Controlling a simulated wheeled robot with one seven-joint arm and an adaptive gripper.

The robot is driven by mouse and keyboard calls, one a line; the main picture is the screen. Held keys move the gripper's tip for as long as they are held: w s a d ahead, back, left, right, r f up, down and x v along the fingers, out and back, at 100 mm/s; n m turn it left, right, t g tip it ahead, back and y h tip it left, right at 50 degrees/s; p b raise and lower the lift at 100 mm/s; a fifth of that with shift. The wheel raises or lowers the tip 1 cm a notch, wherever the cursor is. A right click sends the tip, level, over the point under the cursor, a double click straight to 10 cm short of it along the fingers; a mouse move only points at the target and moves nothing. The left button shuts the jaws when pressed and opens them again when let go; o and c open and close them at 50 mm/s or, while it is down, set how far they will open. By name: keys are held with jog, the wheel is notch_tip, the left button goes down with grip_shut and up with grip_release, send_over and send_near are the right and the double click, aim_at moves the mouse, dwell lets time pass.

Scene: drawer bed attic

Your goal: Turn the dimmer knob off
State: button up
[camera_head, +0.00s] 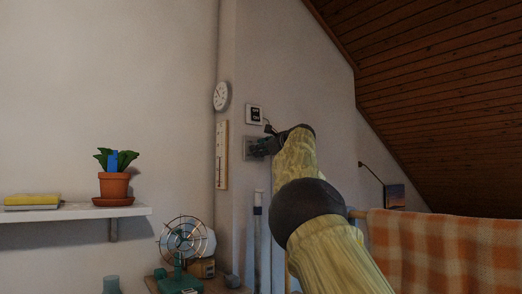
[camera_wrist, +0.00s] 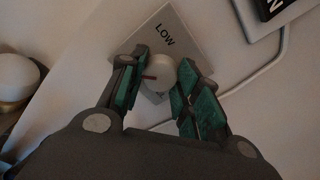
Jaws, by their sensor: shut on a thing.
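The dimmer knob (camera_wrist: 155,74) is a round pale knob with a dark red pointer line, on a light square wall plate (camera_wrist: 182,32) marked "LOW". In the wrist view the pointer lies toward the picture's left. My gripper (camera_wrist: 157,80) has its green-padded fingers on both sides of the knob, shut on it. In the head view my gripper (camera_head: 262,147) is at the wall plate (camera_head: 249,148), and it hides the knob there.
A small black-and-white panel (camera_head: 255,114) is just above the plate, with a cable beside it. A thermometer board (camera_head: 222,155) and a round clock (camera_head: 222,96) hang to the left. A checked orange cloth (camera_head: 440,250) hangs at the right.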

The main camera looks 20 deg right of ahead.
jog(key=shift+f, duration=0.15)
jog(key=o, duration=1)
jog(key=shift+d, duration=0.1)
jog(key=shift+o, duration=0.2)
jog(key=shift+s, duration=0.1)
jog(key=v, duration=1.1)
jog(key=shift+s+d, duration=0.15)
jog(key=shift+s, duration=0.25)
